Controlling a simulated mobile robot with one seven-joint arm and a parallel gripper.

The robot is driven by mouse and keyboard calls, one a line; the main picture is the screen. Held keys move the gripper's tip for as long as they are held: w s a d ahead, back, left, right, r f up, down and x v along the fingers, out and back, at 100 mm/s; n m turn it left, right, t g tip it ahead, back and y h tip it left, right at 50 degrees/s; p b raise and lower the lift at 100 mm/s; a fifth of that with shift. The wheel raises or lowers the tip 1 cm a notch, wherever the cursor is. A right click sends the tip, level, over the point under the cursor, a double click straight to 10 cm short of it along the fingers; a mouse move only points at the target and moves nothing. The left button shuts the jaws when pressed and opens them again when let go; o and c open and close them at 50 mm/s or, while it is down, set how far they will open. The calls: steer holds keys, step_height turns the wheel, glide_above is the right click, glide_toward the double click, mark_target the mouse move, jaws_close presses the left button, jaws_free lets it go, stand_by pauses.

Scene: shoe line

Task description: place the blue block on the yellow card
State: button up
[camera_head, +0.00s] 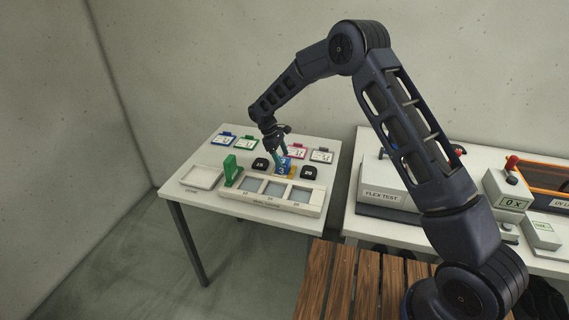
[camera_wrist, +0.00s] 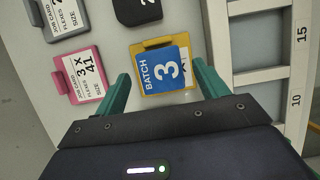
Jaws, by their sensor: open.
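The blue block (camera_wrist: 165,68), marked "BATCH 3", lies over the yellow card (camera_wrist: 143,47) in the wrist view. The card's yellow edge and clip show around the block. The block also shows in the head view (camera_head: 284,163), partly covered by my gripper, with a strip of yellow beside it. My gripper (camera_wrist: 160,71) is open, with one teal finger on each side of the block and card. Gaps show between the fingers and the block, so it is not clamped. The card's printed face is mostly hidden under the block.
Black blocks stand left (camera_head: 260,164) and right (camera_head: 308,172) of the blue block. A white compartment tray (camera_head: 270,206) is in front, with a green bracket (camera_head: 230,167) at its left. The pink card (camera_wrist: 78,75) and grey card (camera_wrist: 61,17) lie nearby.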

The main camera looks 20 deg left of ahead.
steer(key=v, duration=0.7)
steer(key=shift+r, duration=0.2)
steer(key=shift+a, duration=0.1)
